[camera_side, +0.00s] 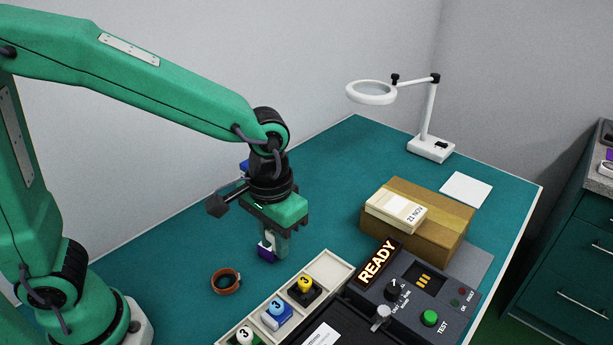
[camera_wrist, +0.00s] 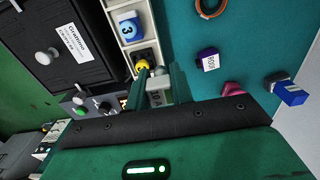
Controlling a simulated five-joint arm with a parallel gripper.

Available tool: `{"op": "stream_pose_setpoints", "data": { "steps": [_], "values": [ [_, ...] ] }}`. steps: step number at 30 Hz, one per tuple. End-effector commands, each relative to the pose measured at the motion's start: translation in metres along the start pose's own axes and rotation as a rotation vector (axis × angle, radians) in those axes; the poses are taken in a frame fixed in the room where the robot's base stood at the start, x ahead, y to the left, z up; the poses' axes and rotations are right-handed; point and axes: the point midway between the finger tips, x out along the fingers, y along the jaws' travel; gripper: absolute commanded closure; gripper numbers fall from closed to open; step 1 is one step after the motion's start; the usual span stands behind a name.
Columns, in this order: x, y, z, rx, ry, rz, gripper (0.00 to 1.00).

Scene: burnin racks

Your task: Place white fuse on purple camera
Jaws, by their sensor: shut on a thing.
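My gripper (camera_side: 276,256) points down above the teal bench, just beyond the parts tray in the side view. In the wrist view the fingers (camera_wrist: 163,80) are shut on a small whitish-grey piece, which looks like the white fuse (camera_wrist: 158,98); it is mostly hidden by the fingers. A purple block with a white label (camera_wrist: 208,60) stands apart from the fingers on the bench in the wrist view. It may be the purple camera.
The cream tray (camera_side: 327,268) holds several numbered pieces in compartments; its far cell is empty. An orange ring (camera_side: 226,281) lies left of it. A blue box (camera_wrist: 290,93) and a pink piece (camera_wrist: 232,88) are on the bench. The READY tester (camera_side: 425,297) and cardboard box (camera_side: 440,222) stand right.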

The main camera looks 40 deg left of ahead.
Motion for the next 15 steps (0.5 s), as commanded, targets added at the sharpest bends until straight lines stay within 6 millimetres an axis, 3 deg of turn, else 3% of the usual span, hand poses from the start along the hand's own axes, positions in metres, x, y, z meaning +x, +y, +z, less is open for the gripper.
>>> {"op": "stream_pose_setpoints", "data": {
  "steps": [7,15],
  "values": [
    [-0.0009,-0.0069,0.0086,-0.007,0.0,0.0,0.99],
    [0.0036,-0.0123,0.0038,-0.009,-0.001,0.0,0.99]
  ]
}}
